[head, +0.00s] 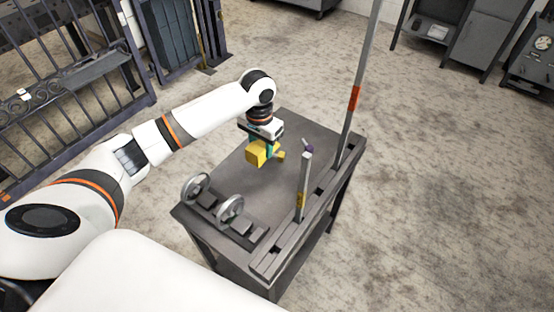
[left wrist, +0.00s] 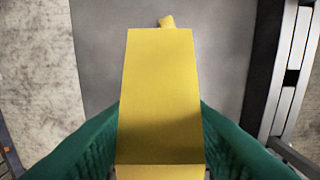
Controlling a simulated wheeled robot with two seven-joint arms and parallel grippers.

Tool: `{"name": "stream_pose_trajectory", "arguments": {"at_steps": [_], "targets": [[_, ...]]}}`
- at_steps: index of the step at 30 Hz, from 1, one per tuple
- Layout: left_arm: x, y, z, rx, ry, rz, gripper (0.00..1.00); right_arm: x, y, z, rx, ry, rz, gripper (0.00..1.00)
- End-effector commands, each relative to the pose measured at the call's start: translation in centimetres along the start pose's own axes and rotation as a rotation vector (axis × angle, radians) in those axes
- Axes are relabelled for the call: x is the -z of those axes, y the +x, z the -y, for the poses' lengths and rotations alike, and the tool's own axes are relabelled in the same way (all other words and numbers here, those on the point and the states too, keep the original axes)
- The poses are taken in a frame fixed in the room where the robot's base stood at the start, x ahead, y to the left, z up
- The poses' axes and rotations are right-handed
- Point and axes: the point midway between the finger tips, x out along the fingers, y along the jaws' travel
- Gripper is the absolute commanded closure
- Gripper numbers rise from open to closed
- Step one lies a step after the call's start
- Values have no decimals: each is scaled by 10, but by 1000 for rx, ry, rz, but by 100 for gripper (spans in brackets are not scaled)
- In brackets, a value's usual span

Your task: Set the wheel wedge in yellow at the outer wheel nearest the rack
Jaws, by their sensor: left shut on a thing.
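My left gripper (head: 262,143) is shut on a yellow wedge (head: 257,153) above the dark table. In the left wrist view the wedge (left wrist: 160,95) sits between the green fingers (left wrist: 160,140). A small yellow piece (left wrist: 166,20) shows past its far end; I cannot tell whether it is part of the wedge. Two grey spoked wheels stand upright at the table's near left end: one at the left edge (head: 196,187), the other (head: 230,209) closer to the slotted rail. Low dark blocks (head: 241,225) sit beside them. My right gripper is out of view.
The dark table (head: 225,165) has a slotted rail (head: 275,256) along its right side. A short post with a yellow band (head: 303,185) and a tall pole with a red band (head: 353,98) rise there. The tabletop between gripper and wheels is clear. Metal gates (head: 75,75) stand left.

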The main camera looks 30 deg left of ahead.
Motion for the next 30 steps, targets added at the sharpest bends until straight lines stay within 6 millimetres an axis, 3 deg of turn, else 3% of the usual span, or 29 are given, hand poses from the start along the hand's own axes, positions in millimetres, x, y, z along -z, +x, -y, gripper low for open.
{"name": "stream_pose_trajectory", "arguments": {"at_steps": [6, 19, 30], "targets": [[0, 41, -1, -1, 2, -3, 87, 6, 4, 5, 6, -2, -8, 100], [0, 88, -1, -2, 2, -2, 87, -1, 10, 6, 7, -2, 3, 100], [0, 94, 0, -2, 1, -1, 87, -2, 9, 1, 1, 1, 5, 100]]}}
